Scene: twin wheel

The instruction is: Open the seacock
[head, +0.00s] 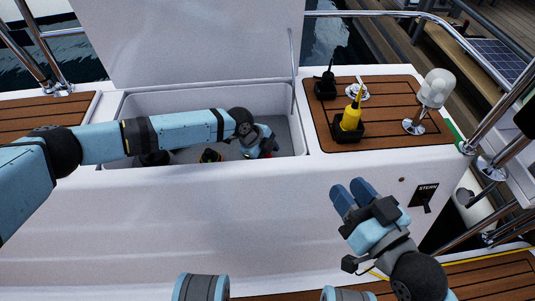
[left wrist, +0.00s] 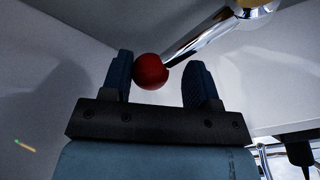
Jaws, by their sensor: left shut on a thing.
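The seacock's lever (left wrist: 205,38) is a shiny metal bar with a round red knob (left wrist: 151,71) on its end, seen in the left wrist view. My left gripper (left wrist: 162,65) is shut on the red knob, which sits between its two dark blue fingers, close to the left one. In the head view my left gripper (head: 268,146) reaches down into the open locker, and only a bit of red shows beside it. The seacock's body is mostly hidden there. My right gripper (head: 355,193) is in front of the white locker wall, apart from everything; its finger gap is unclear.
The locker's lid (head: 190,40) stands raised, with the white locker rim (head: 210,87) around my left forearm. A black radio (head: 325,85), a yellow device (head: 351,116) in a black holder and a white domed lamp (head: 435,89) stand on the teak panel (head: 390,128) at right.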

